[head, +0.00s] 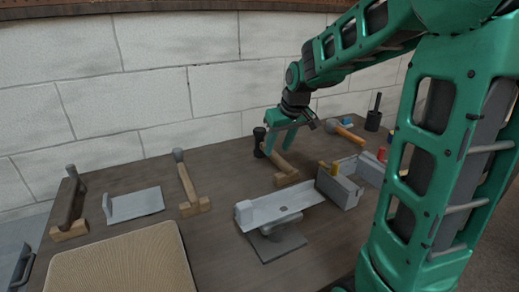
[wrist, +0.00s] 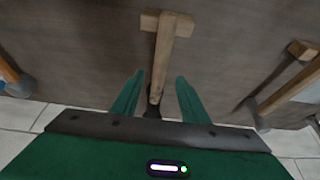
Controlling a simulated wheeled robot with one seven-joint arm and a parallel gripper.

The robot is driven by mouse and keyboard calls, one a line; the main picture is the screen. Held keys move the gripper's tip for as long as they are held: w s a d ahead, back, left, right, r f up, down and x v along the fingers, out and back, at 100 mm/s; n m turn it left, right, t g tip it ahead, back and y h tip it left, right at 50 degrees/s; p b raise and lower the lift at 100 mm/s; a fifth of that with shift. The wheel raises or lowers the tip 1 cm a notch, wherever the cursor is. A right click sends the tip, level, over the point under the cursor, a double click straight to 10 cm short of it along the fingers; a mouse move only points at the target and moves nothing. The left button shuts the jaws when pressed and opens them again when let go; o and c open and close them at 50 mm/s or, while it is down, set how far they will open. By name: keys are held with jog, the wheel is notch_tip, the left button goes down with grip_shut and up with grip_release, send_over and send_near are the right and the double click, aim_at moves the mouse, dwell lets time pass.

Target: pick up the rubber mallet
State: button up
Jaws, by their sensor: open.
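The rubber mallet (head: 259,143), with a black head and a wooden handle, lies at the back middle of the bench. Its handle end rests at a wooden block (head: 286,179). In the wrist view its handle (wrist: 162,62) runs between my two fingers, and its dark head (wrist: 152,111) is partly hidden behind my gripper. My gripper (head: 291,141) is open, with one green finger on each side of the handle in the wrist view (wrist: 160,77). I see a gap on both sides; I cannot tell its height above the handle.
A grey-headed hammer (head: 185,175) on a block lies to the left, and an orange-handled one (head: 346,132) to the right. A grey vise-like tool (head: 280,209) and a grey box (head: 340,188) stand in front. A brick wall (head: 160,60) rises behind the bench (head: 225,232).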

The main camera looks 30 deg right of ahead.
aim_at(275, 153)
jog(key=shift+x, duration=2.6)
jog(key=shift+w+d, duration=0.1)
jog(key=shift+w, duration=0.05)
jog(key=shift+c, duration=0.6)
jog(key=shift+r, duration=0.1)
grip_shut()
